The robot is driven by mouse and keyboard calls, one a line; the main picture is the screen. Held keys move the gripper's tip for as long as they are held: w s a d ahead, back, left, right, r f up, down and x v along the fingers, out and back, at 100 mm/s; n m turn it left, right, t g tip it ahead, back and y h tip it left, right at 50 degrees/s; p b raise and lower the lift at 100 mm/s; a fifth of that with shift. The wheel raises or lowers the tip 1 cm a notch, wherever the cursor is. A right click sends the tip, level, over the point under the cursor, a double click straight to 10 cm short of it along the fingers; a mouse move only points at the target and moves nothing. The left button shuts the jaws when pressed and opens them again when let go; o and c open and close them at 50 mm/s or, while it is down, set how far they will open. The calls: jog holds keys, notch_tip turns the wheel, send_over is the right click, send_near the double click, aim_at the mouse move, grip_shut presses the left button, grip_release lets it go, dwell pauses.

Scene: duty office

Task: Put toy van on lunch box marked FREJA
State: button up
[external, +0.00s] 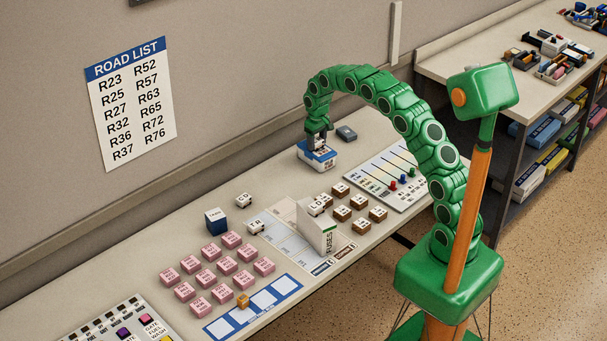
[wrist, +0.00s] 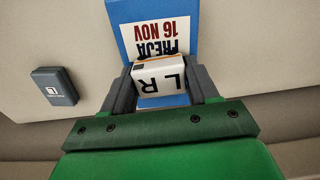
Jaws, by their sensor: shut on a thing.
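My gripper (external: 318,142) is shut on a small white toy van (wrist: 160,80) with the letters L R, as the wrist view shows. The lunch box (wrist: 128,14) is blue with a white label reading FREJA, 16 NOV. The van is directly over it, covering part of its top in the wrist view. In the external view the lunch box (external: 318,163) sits on the bench at the back, under my gripper. The van is hard to make out there. I cannot tell whether it touches the lid.
A small dark box (external: 346,133) lies beside the lunch box; it also shows in the wrist view (wrist: 55,87). A panel with coloured knobs (external: 385,178) lies to the right. Brown blocks (external: 342,213), a FUSES box (external: 316,230), other small vans (external: 244,200) and pink blocks (external: 222,265) stand nearer.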

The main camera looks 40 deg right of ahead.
aim_at(317, 140)
jog(key=shift+f, duration=0.1)
jog(key=o, duration=1)
jog(key=shift+o, duration=0.2)
notch_tip(317, 140, up, 12)
jog(key=s+a+r, duration=0.1)
jog(key=s+r, duration=0.3)
jog(key=s, duration=0.3)
jog(key=s+a+r, duration=0.1)
jog(key=s+r, duration=0.3)
jog(key=s, duration=0.2)
jog(key=s+a+g, duration=0.1)
jog(key=s+a, duration=0.1)
jog(key=s, duration=1.9)
jog(key=s+a, duration=0.2)
jog(key=s, duration=2)
jog(key=shift+a+f+g, duration=0.35)
jog(key=shift+g, duration=0.05)
